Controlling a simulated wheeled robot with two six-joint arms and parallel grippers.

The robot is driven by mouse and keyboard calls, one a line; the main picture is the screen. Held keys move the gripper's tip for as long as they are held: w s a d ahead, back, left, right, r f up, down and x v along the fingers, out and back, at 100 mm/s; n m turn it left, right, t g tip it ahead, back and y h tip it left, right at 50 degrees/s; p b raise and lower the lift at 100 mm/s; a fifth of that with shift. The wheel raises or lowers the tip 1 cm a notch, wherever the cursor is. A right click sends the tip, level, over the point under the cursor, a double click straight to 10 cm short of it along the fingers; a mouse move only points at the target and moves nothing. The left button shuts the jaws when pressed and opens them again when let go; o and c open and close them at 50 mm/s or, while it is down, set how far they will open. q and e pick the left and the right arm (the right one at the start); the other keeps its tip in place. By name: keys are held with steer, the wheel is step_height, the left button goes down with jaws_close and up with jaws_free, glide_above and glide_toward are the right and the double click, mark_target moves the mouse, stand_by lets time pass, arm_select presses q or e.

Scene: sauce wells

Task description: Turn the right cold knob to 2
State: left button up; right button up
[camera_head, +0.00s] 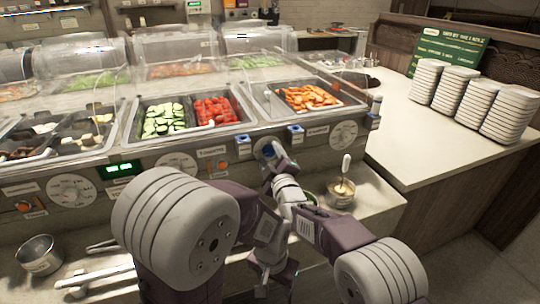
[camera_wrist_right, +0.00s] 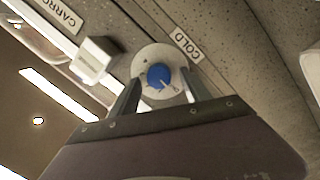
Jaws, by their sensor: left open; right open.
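The cold knob is a small blue knob (camera_wrist_right: 159,76) on a round pale dial, beside a "COLD" label (camera_wrist_right: 188,46) in the right wrist view. A pale pointer mark on it points to the lower right in that view; its numbers are too small to read. My right gripper (camera_wrist_right: 157,88) is open, with one finger on each side of the knob; I cannot tell whether they touch it. In the head view the knob (camera_head: 268,149) shows at the counter front, partly hidden by my right gripper (camera_head: 275,160). My left gripper (camera_head: 275,268) is low in front of the counter, apart from it.
Large pale dials (camera_head: 343,135) and blue-topped white fittings (camera_head: 296,131) line the panel near the knob. A sauce cup with a ladle (camera_head: 341,190) stands on the ledge to the right, a metal cup (camera_head: 39,254) at the left. Stacked plates (camera_head: 470,95) stand on the right counter.

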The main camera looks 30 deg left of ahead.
steer(key=shift+w+a, duration=0.2)
jaws_close()
